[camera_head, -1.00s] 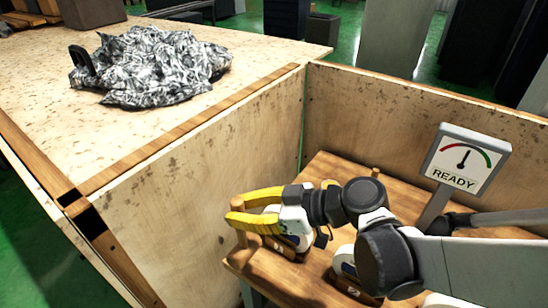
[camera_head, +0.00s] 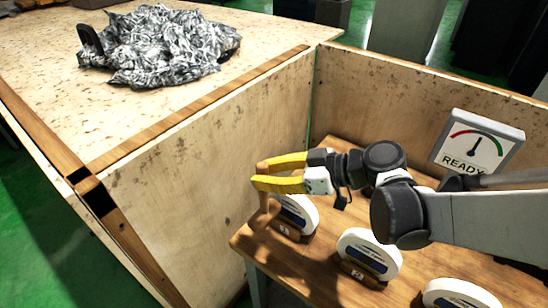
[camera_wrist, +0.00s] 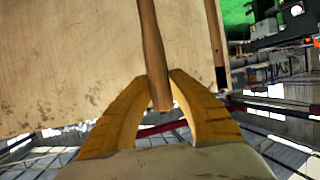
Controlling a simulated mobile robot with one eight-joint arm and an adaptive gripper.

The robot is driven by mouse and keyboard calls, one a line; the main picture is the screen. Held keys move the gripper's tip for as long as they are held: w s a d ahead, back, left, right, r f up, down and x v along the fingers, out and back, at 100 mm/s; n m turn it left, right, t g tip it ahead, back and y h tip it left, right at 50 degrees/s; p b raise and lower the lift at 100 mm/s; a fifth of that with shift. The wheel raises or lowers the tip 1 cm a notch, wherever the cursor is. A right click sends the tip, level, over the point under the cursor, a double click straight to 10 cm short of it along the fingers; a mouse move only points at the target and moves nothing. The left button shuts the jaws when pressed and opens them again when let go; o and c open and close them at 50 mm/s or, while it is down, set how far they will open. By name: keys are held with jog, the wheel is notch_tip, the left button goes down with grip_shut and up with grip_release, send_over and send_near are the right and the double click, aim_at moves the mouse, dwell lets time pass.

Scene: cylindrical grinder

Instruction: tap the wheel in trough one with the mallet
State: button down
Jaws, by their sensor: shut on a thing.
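My gripper (camera_head: 262,177) has yellow fingers and is shut on the wooden handle of the mallet. The handle (camera_wrist: 151,45) runs between the fingertips in the wrist view, its near end just inside them. In the head view the mallet (camera_head: 264,204) hangs downward from the fingers, just left of the nearest-left wheel (camera_head: 299,210). That white wheel stands upright in the trough marked 1 (camera_head: 289,233). The mallet's lower end is small and partly unclear, and I cannot tell whether it touches the wheel. The mallet's head is outside the wrist view.
A second wheel (camera_head: 370,252) and a third (camera_head: 460,295) stand along the wooden bench (camera_head: 290,262). A gauge sign reading READY (camera_head: 477,140) stands behind. Tall wooden panels (camera_head: 200,160) enclose the left and back. A crumpled patterned cloth (camera_head: 165,45) lies on the surface beyond.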

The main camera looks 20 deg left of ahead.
jog(key=shift+w, duration=0.15)
jog(key=s, duration=0.1)
jog(key=s+a, duration=0.1)
jog(key=s, duration=0.3)
jog(key=shift+s+a, duration=0.1)
jog(key=shift+a, duration=0.15)
dwell(0.7)
dwell(1.2)
